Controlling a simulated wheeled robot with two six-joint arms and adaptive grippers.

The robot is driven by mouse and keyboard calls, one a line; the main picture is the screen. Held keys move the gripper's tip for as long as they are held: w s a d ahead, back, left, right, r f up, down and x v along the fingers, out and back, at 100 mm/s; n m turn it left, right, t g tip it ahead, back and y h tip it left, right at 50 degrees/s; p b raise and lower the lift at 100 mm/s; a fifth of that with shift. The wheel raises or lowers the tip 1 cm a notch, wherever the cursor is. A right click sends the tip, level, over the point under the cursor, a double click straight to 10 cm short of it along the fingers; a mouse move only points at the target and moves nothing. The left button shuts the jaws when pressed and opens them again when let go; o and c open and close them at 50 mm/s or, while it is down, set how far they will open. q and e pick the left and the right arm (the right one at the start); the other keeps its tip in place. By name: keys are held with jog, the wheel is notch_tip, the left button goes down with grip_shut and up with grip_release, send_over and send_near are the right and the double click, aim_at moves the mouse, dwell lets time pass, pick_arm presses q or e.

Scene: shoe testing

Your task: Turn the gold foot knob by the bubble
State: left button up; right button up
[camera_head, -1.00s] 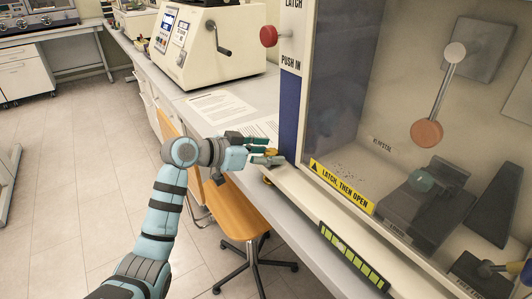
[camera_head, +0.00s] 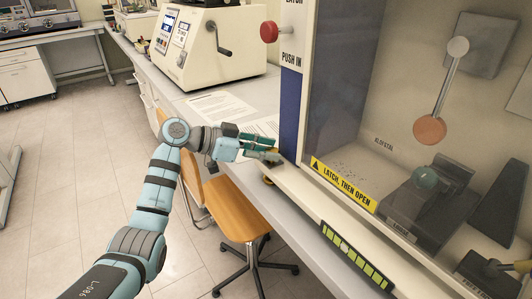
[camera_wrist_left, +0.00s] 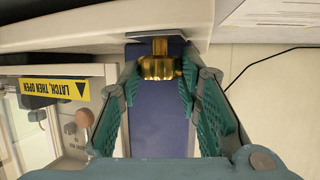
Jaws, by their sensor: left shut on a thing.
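The gold foot knob (camera_wrist_left: 160,66) is at the upper middle of the left wrist view, under the corner of the white cabinet, with a gold stem above it. In the head view only a small gold bit (camera_head: 268,181) shows below the cabinet's near corner. My left gripper (camera_wrist_left: 163,78) has its green ribbed fingers on either side of the knob and is shut on it. In the head view this gripper (camera_head: 268,149) reaches in from the left at the cabinet corner. My right gripper is not in view.
The clear-fronted cabinet has a yellow "LATCH, THEN OPEN" label (camera_head: 343,184) and a red knob (camera_head: 269,31). Papers (camera_head: 218,105) lie on the bench behind my gripper. An orange chair (camera_head: 238,207) stands under my arm. A cranked machine (camera_head: 207,48) stands farther back.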

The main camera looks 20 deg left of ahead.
pick_arm(q)
jog(key=o, duration=1.1)
jog(key=shift+o, duration=0.2)
notch_tip(320, 180, up, 10)
